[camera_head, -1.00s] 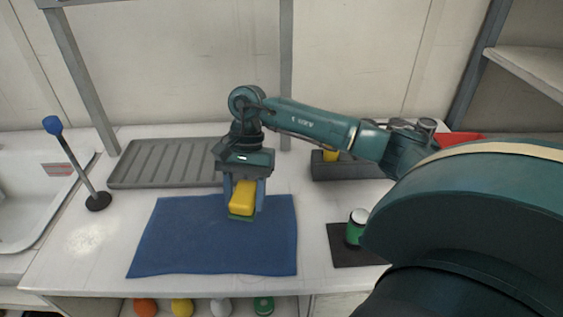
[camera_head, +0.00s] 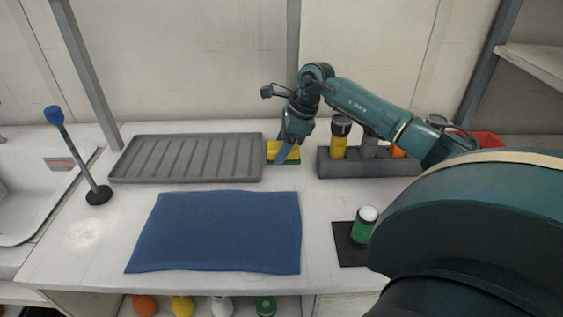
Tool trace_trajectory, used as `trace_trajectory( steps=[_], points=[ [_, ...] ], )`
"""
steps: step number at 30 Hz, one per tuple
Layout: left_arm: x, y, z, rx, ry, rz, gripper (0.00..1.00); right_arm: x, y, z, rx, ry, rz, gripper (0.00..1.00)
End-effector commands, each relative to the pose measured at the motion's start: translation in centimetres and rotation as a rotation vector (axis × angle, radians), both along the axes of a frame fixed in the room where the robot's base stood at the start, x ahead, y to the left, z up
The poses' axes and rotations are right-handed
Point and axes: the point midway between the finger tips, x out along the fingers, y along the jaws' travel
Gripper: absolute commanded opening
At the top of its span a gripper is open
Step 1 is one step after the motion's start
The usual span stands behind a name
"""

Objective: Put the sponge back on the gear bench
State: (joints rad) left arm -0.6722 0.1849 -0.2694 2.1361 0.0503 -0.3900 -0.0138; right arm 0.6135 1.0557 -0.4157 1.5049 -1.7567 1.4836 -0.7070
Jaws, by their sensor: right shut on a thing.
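The yellow and green sponge (camera_head: 291,154) is at the back of the white gear bench (camera_head: 200,288), in the gap between the grey ribbed tray and the grey holder. My right gripper (camera_head: 283,153) is shut on it, with a finger across its front. The sponge's green side is down. It is at or very close to the bench top; I cannot tell whether it touches. My left gripper is not in view.
A grey ribbed tray (camera_head: 185,158) lies left of the sponge. A grey holder (camera_head: 350,167) with bottles stands right. A blue mat (camera_head: 215,232) lies bare in front. A green can (camera_head: 363,225) stands on a black mat. A blue-topped stick (camera_head: 75,155) stands left.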

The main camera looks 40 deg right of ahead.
Motion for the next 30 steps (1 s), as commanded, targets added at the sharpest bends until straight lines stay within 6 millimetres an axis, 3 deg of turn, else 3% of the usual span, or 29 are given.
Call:
trace_trajectory(
  steps=[12,22,23,30],
  points=[
    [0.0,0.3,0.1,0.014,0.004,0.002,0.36,0.0,0.1,-4.4,0.002,0.0,0.002,0.25],
    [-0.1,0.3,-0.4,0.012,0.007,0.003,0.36,0.0,0.0,-4.8,0.0,-0.002,0.003,0.25],
    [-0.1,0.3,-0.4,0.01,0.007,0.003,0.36,0.0,0.0,-4.8,0.0,-0.002,0.003,0.51],
    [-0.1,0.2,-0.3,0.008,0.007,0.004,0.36,0.0,0.1,-4.7,0.0,-0.002,0.003,0.7]
  ],
)
